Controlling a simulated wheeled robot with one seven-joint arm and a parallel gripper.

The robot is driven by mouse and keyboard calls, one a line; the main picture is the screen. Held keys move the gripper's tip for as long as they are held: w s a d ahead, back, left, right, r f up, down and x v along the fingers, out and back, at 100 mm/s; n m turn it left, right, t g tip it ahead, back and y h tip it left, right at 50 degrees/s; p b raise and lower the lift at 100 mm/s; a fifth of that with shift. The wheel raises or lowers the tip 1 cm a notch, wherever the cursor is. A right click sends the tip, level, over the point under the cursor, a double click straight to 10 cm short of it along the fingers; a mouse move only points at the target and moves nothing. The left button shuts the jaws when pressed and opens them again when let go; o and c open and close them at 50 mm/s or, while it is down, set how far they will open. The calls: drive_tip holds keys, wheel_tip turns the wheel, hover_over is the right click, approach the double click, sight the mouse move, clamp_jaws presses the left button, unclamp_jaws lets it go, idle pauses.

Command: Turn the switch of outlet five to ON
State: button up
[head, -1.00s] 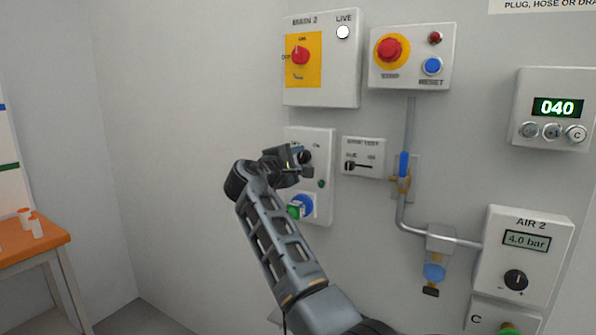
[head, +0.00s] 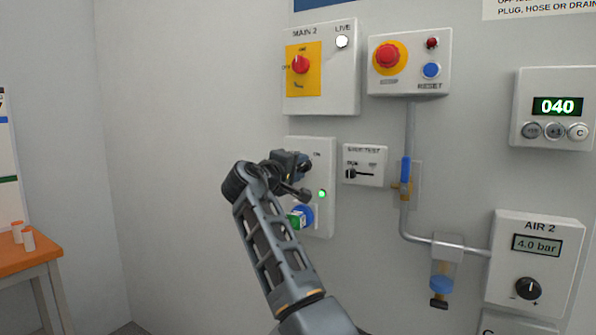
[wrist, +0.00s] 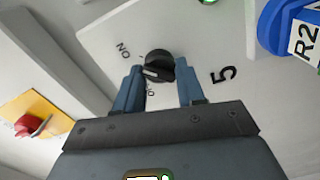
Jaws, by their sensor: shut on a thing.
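The outlet five box (head: 320,215) is a pale panel on the wall in the head view. In the wrist view its face carries a "5" and the switch (wrist: 157,62), a round black knob with a light mark, beside ON lettering. My gripper (wrist: 160,80) has one blue finger on each side of the knob and is shut on it. In the head view my gripper (head: 303,178) covers the knob. The green lamp (head: 322,194) on the box is lit. The knob's exact angle is hard to read.
A blue plug (head: 305,213) tagged R2 in the wrist view sits low on the box. MAIN 2 (head: 345,95) with a red rotary switch is above. A small test switch box (head: 378,177) and a pipe with a blue-handled valve (head: 405,170) are to the right.

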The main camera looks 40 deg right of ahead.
drive_tip(key=shift+f, duration=0.15)
drive_tip(key=o, duration=1)
drive_tip(key=shift+v, duration=3.95)
